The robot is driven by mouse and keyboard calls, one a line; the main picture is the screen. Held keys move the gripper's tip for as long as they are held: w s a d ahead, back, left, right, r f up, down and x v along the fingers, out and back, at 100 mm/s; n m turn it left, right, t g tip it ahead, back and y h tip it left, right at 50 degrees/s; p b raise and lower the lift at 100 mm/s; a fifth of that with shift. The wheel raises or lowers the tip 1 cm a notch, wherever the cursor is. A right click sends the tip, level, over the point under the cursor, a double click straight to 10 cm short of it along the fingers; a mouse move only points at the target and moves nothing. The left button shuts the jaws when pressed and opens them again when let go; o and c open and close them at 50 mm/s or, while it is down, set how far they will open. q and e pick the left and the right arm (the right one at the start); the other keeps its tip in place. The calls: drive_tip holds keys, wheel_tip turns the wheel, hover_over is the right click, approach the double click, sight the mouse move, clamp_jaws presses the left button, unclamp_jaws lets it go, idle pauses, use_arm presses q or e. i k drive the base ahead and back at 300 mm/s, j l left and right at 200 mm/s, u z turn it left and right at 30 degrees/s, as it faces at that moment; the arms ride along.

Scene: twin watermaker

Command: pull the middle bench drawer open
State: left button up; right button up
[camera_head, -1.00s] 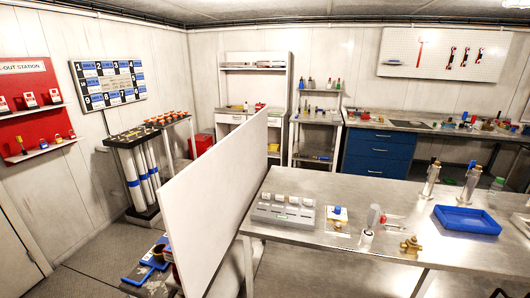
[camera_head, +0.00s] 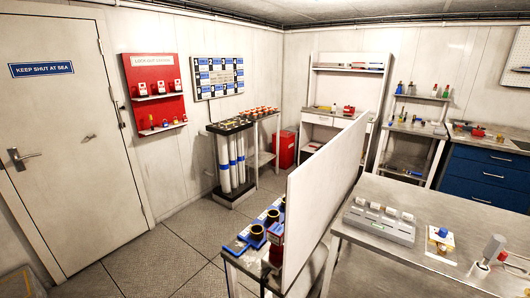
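The blue bench drawer unit (camera_head: 464,176) stands under the workbench at the right edge of the head view, partly cut off by the frame. Its drawers are stacked, and the front faces look shut. The middle drawer (camera_head: 470,172) has a pale bar handle (camera_head: 493,175). The near steel table hides the lower part of the unit. Neither of my grippers is in view, so I cannot see where they are relative to the drawer.
A steel table (camera_head: 400,258) stands between me and the drawers, with a grey block (camera_head: 380,226) on it. A white partition (camera_head: 318,205) runs along its left. Open floor (camera_head: 165,262) lies at left, before a closed door (camera_head: 70,120).

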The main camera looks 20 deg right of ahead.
sight(512, 179)
drive_tip(key=i+j+u, duration=0.1)
drive_tip(key=u, duration=0.35)
drive_tip(key=i+j+u, duration=0.1)
drive_tip(key=j+u, duration=0.2)
drive_tip(key=u, duration=0.15)
drive_tip(key=i+j+u, duration=0.15)
drive_tip(key=i+u, duration=0.3)
drive_tip(key=i+j+z, duration=0.1)
drive_tip(key=i+z, duration=0.15)
drive_tip(key=i, duration=0.45)
drive_tip(key=i+z, duration=0.35)
drive_tip(key=i+j+z, duration=0.15)
drive_tip(key=i+z, duration=0.15)
drive_tip(key=i, duration=0.2)
drive_tip(key=i+l+z, duration=0.1)
drive_tip(key=i+z, duration=0.3)
drive_tip(key=i+j+z, duration=0.15)
drive_tip(key=i+z, duration=0.2)
drive_tip(key=i, duration=0.25)
drive_tip(key=i+z, duration=0.75)
drive_tip(key=i, duration=0.2)
drive_tip(key=i+z, duration=0.25)
drive_tip(key=i, duration=0.15)
drive_tip(key=i+z, duration=0.25)
drive_tip(key=i, duration=0.15)
drive_tip(key=i+z, duration=0.2)
drive_tip(key=i, duration=0.65)
